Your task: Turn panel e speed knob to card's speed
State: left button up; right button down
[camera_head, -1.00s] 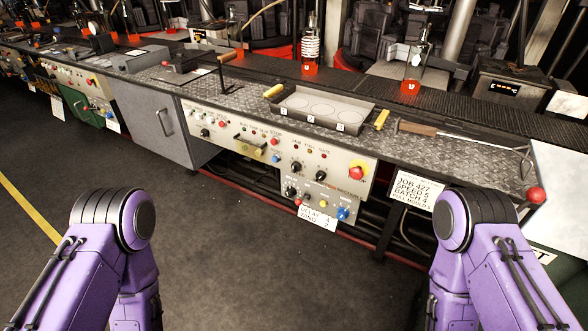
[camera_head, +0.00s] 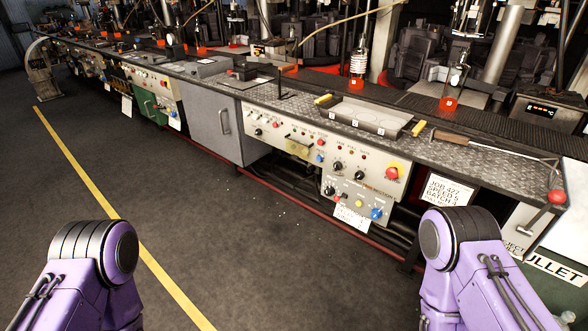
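The job card (camera_head: 447,191) hangs below the bench at the right and reads JOB 427, SPEED 5, BATCH 4; its last line is too small to read. A beige control panel (camera_head: 290,122) runs along the bench front with black knobs, coloured buttons and a red mushroom button (camera_head: 391,173). Two black knobs (camera_head: 337,166) sit left of that button. A lower panel section (camera_head: 346,193) holds another black knob (camera_head: 329,190) and a blue button. The panel's letter and the knob scales are not readable. My purple arms show at the lower left and right; neither gripper is visible.
A tray with yellow handles (camera_head: 372,116) and a wooden-handled tool (camera_head: 480,142) lie on the bench. A small white card (camera_head: 351,218) hangs below the lower panel. The floor before the bench is clear.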

aim_at(337, 165)
jog(key=u, duration=0.65)
jog(key=i, duration=0.95)
jog(key=z, duration=2)
